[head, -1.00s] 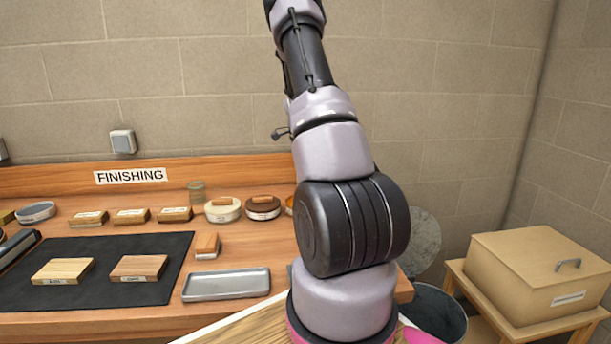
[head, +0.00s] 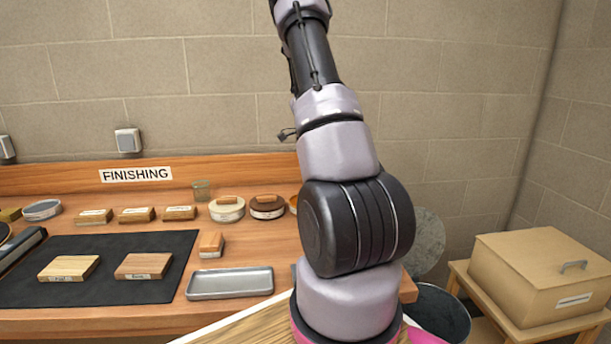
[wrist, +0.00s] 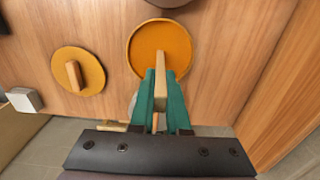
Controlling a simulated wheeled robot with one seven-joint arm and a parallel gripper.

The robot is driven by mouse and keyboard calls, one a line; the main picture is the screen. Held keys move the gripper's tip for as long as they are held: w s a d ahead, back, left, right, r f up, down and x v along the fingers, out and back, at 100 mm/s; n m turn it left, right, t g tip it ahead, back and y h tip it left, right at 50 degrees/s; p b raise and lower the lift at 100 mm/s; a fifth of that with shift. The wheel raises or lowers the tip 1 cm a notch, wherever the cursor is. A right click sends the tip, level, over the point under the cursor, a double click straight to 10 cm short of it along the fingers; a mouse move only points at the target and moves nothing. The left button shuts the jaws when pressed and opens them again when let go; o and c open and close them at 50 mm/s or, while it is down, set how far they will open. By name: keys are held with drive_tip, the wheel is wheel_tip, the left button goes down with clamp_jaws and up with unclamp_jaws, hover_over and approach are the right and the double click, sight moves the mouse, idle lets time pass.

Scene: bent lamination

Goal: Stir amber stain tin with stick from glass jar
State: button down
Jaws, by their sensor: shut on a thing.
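The amber stain tin (wrist: 176,38) is open and round with orange stain inside, at the top middle of the wrist view. In the head view only its left edge (head: 293,203) shows beside my arm. My gripper (wrist: 160,76), with teal fingers, is shut on a pale wooden stick (wrist: 160,92). The stick's far end overlaps the tin's opening; I cannot tell how deep it reaches. The glass jar (head: 202,190) stands at the back of the bench in the head view. My gripper is out of the head view.
A yellowish disc (wrist: 92,72) with a wooden block on it lies left of the amber tin. White (head: 227,213) and brown (head: 267,211) tins with wooden blocks on top stand nearby. A metal tray (head: 230,284) lies in front. The bench's edge is close to my gripper.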

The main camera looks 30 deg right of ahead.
drive_tip(key=shift+r, duration=0.15)
drive_tip(key=shift+r, duration=1.8)
drive_tip(key=shift+r, duration=2.55)
